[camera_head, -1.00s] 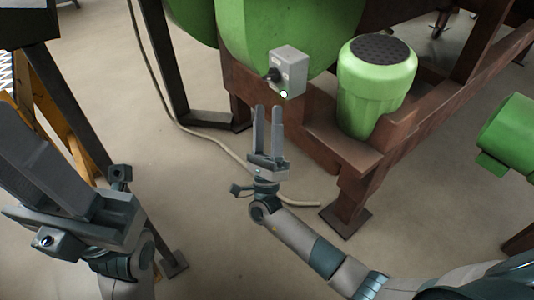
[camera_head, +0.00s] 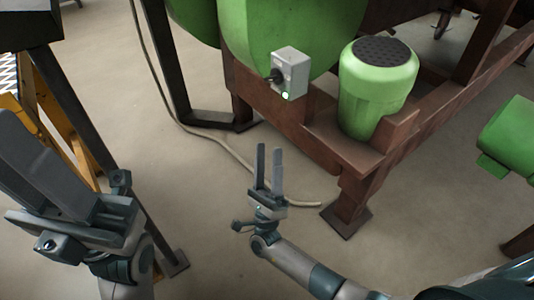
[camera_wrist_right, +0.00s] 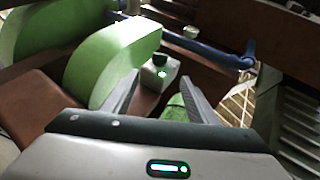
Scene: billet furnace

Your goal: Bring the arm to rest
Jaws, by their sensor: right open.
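My right gripper (camera_head: 270,168) is open and empty, in the middle of the head view, pointing up the picture. It is below the grey switch box (camera_head: 291,73) with a black knob and a lit green lamp, and apart from it. In the right wrist view the two fingers of the right gripper (camera_wrist_right: 155,98) stand apart, with the switch box (camera_wrist_right: 158,73) showing between them. My left gripper (camera_head: 55,190) is large at the left edge of the head view. Its fingers overlap in the view, so its opening cannot be told.
A rusty brown steel frame (camera_head: 350,160) carries a green motor (camera_head: 378,88) and a big green housing (camera_head: 290,25). A pale cable (camera_head: 215,143) runs over the floor. A dark post and yellow frame (camera_head: 50,125) stand at left. The floor at lower middle is clear.

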